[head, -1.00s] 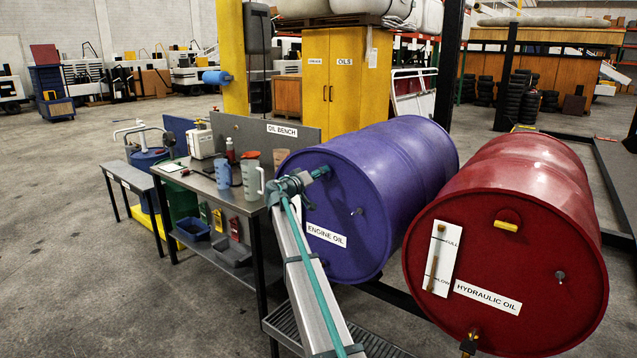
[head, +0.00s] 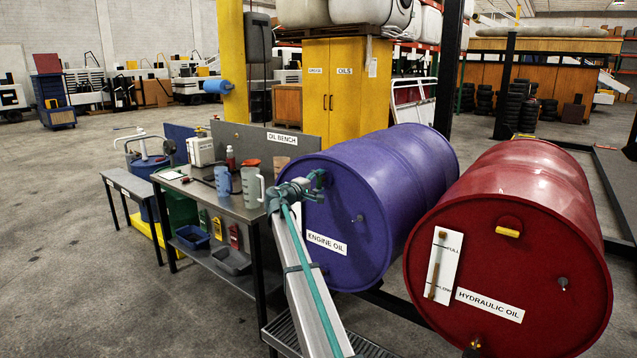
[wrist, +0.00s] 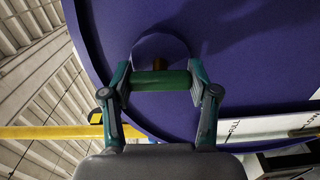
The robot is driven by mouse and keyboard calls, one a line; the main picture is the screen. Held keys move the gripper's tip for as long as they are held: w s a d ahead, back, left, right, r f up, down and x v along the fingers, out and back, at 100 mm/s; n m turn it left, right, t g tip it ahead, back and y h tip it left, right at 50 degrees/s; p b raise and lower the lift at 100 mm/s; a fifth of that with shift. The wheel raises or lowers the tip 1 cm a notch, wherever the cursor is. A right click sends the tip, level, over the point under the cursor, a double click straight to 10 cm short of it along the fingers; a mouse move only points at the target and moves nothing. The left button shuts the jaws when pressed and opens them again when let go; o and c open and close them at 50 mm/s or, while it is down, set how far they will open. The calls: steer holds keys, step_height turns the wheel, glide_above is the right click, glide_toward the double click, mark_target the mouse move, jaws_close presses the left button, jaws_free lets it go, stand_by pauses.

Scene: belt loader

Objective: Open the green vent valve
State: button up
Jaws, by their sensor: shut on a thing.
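The green vent valve (wrist: 160,80) shows in the wrist view as a green bar in front of a round recess on the purple drum's end face. My gripper (wrist: 160,79) has one finger at each end of the bar and is shut on it. In the head view my gripper (head: 318,180) is at the upper left of the end face of the purple engine oil drum (head: 335,220). There the gripper hides the valve. How far the valve is turned cannot be told.
A red hydraulic oil drum (head: 520,255) lies to the right of the purple one. The oil bench (head: 205,187) with jugs and bottles stands close on the left. A yellow pipe or bar (wrist: 50,132) crosses the lower left of the wrist view. Open floor lies further left.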

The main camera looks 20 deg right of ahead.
steer(key=shift+n, duration=0.4)
steer(key=o, duration=1.2)
steer(key=shift+c, duration=0.2)
steer(key=v, duration=1.2)
